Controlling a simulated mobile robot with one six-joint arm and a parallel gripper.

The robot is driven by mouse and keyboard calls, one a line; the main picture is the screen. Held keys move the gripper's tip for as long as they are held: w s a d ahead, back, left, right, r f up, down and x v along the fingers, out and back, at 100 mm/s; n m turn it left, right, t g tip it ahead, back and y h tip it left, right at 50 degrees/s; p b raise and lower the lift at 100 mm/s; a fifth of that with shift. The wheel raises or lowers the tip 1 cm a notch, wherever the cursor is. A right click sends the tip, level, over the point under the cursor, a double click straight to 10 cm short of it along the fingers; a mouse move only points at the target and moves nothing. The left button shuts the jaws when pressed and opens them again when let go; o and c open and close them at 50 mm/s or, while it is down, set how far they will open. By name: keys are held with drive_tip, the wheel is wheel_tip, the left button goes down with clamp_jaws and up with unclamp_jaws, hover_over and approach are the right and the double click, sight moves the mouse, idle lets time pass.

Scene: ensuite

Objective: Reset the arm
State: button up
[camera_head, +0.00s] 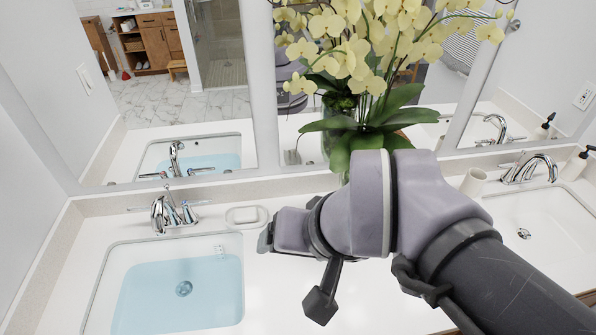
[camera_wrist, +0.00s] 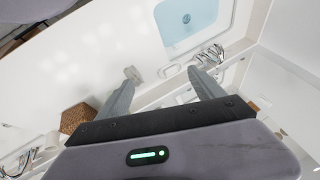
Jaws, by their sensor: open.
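My arm reaches in from the right in the head view, above the counter between the two sinks. My gripper (camera_head: 268,238) points left there, and its fingers are mostly hidden by its body. In the wrist view my gripper (camera_wrist: 163,88) shows two grey fingers spread wide apart, with nothing held between them. Beyond the fingertips lie the white counter and a white soap dish (camera_wrist: 170,70). The soap dish also shows in the head view (camera_head: 247,217), just left of and beyond my gripper.
The left sink (camera_head: 243,290) holds bluish water, with a chrome faucet (camera_head: 172,213) behind it. A right sink (camera_head: 510,222) has its own faucet (camera_head: 530,170). A yellow orchid (camera_head: 345,55) stands behind my arm by the mirror (camera_head: 120,100). A cup (camera_head: 473,182) stands right of my arm.

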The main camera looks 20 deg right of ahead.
wheel_tip(320, 180, down, 16)
drive_tip(key=s+b, duration=0.1)
drive_tip(key=b, duration=1.4)
drive_tip(key=shift+s+a+b, duration=0.25)
drive_tip(key=shift+s+b, duration=0.05)
drive_tip(key=shift+f, duration=0.1)
